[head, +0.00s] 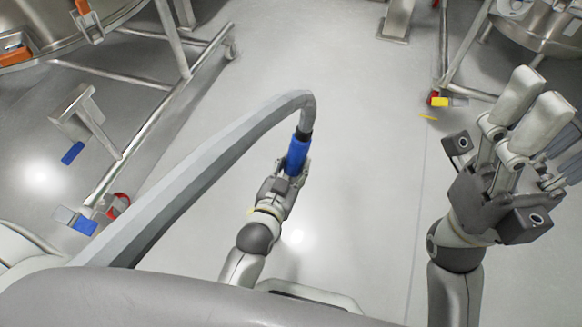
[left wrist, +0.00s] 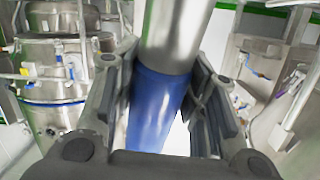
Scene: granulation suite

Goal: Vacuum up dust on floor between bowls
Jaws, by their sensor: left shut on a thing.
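My left gripper (head: 296,170) is shut on the blue grip of a vacuum hose (head: 297,152). The grey hose (head: 200,160) arches from the grip down to the lower left. In the left wrist view the fingers (left wrist: 160,100) flank the blue grip (left wrist: 155,112), with a metal tube (left wrist: 175,35) above it. My right gripper (head: 530,105) is raised at the right, over the floor; I see nothing in it, and its finger gap is unclear. Steel bowls stand at the upper left (head: 55,28) and upper right (head: 550,30). I make out no clear dust on the floor (head: 340,150).
The left bowl's tubular frame (head: 145,135) has casters with blue pedals (head: 72,153). A caster with red and yellow parts (head: 440,101) stands at the right, beside a small yellow mark (head: 428,117). A metal post foot (head: 396,22) is at the back. The middle floor is clear.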

